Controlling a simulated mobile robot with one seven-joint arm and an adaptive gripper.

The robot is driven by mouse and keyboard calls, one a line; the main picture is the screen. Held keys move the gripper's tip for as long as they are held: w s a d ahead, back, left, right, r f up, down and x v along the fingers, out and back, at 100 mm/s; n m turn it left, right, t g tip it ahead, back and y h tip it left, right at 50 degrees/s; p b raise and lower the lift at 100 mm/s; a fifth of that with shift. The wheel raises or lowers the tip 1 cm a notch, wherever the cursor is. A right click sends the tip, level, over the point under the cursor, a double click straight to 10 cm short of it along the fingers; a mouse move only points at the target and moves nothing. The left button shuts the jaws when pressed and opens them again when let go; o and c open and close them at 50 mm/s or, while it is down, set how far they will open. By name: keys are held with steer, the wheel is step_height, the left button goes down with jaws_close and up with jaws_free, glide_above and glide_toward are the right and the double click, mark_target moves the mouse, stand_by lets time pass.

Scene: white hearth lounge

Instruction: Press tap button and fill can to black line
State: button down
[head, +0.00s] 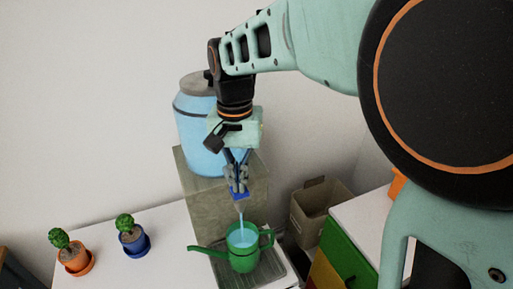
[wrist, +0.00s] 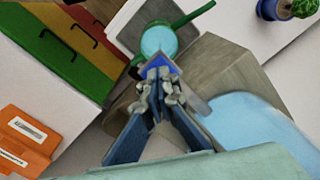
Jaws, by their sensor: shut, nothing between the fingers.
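A green watering can (head: 244,262) stands upright on a grey ridged tray (head: 272,270) below the tap of a blue water tank (head: 199,135). A thin light-blue stream (head: 241,218) runs from the tap down into the can. Light-blue water shows inside the can, which is also in the wrist view (wrist: 183,22). My gripper (head: 238,188) is shut and empty, fingertips down at the blue tap button (wrist: 154,64), seemingly touching it. The fingers partly cover the tap and button. I cannot make out the black line in either view.
The tank stands on a grey-brown block (head: 222,205). Two small potted plants, one in an orange pot (head: 76,260) and one in a blue pot (head: 134,240), stand at left. A cardboard box (head: 311,212) and coloured drawers (head: 338,255) are at right.

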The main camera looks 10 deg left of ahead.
steer(key=shift+s+f, duration=0.1)
step_height(320, 180, up, 7)
steer(key=p, duration=0.6)
steer(key=shift+r, duration=0.2)
steer(key=shift+f, duration=0.1)
